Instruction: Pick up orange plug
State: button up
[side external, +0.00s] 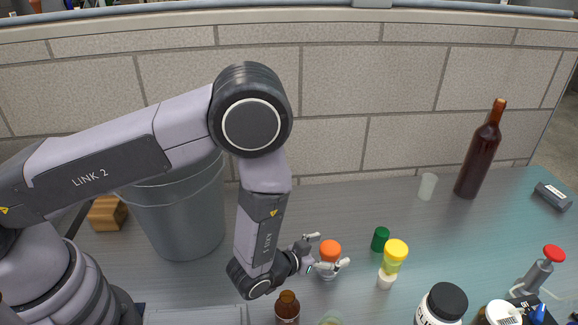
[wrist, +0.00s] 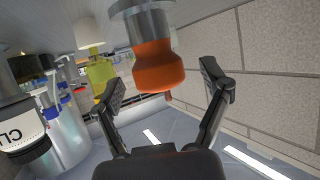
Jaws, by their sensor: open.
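The orange plug (side external: 330,248) stands on the grey table, on a small silvery base (side external: 326,273). In the wrist view the orange plug (wrist: 158,72) fills the upper middle, with its silvery base (wrist: 143,22) above it in the picture. My gripper (side external: 328,252) is open, with one finger on each side of the plug in the side view. In the wrist view my gripper (wrist: 163,84) shows its two fingers apart, with the plug between and beyond them. I cannot see either finger touching it.
A green plug (side external: 380,239) and a yellow plug (side external: 395,251) on a pale base stand to the right. A brown bottle (side external: 287,307) stands in front. A grey bucket (side external: 180,215) is behind left. A dark wine bottle (side external: 479,160) and a translucent cup (side external: 427,186) stand at back right.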

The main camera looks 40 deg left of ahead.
jog(key=shift+w+d+f, duration=0.1)
jog(key=shift+w, duration=0.25)
jog(key=shift+c, duration=0.4)
jog(key=c, duration=1.2)
jog(key=shift+c, duration=0.2)
